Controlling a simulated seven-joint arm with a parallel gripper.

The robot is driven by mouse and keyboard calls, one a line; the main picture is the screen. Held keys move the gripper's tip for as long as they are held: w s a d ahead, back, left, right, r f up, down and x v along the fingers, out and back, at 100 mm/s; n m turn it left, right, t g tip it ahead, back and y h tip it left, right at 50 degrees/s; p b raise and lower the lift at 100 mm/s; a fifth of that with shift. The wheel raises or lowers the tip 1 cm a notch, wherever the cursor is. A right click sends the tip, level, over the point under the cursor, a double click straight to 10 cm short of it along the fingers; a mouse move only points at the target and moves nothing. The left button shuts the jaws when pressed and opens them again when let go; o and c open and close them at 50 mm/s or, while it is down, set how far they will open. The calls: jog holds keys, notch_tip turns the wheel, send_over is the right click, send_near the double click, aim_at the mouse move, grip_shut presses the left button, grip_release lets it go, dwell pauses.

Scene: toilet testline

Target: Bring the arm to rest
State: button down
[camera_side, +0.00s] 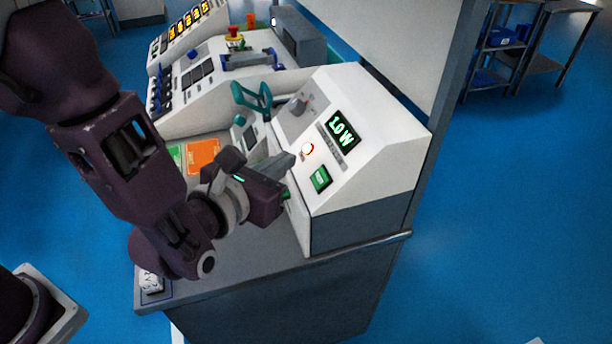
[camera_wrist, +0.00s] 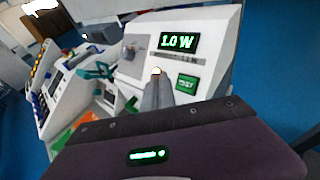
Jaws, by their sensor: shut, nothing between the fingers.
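My gripper (camera_side: 291,158) is shut and empty, in front of the sloped face of a white test unit (camera_side: 352,100). In the wrist view, the closed fingers (camera_wrist: 157,80) point at the panel, near a round lit button. I cannot tell whether they touch it. The button (camera_side: 307,149) shows just beyond the fingertips in the side view. My arm reaches in from the left over the bench.
The unit has a lit display (camera_side: 342,132) reading about 1.0 W, a green button (camera_side: 320,179) and a grey knob (camera_side: 298,106). Teal-handled pliers (camera_side: 254,98) stand behind my gripper. An orange card (camera_side: 203,155) lies on the bench. Another console (camera_side: 190,110) stands farther back.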

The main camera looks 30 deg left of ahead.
jog(key=s+a+r+n+g+y, duration=0.2)
jog(key=s+a+r+n+y, duration=0.1)
jog(key=a+n, duration=0.4)
jog(key=s+a+r+n+g+y, duration=0.2)
jog(key=s+a+n+y, duration=0.15)
jog(key=a, duration=0.55)
jog(key=s+a+r+n+g+y, duration=0.2)
jog(key=s+a+r+n+y, duration=0.1)
jog(key=a+n, duration=0.5)
jog(key=s+a+f+n+g+h, duration=0.1)
jog(key=s+n+g, duration=0.2)
jog(key=s+n, duration=0.25)
jog(key=s+a+n+g+h, duration=0.1)
jog(key=s+n+g+h, duration=0.1)
jog(key=s+n, duration=0.3)
jog(key=s+d+r+n+t+h, duration=0.2)
jog(key=s+d+r+n+h, duration=0.1)
jog(key=d+n+h, duration=0.3)
jog(key=shift+s+d+r+n, duration=0.35)
jog(key=shift+s+d+n, duration=0.2)
jog(key=shift+d+n, duration=0.6)
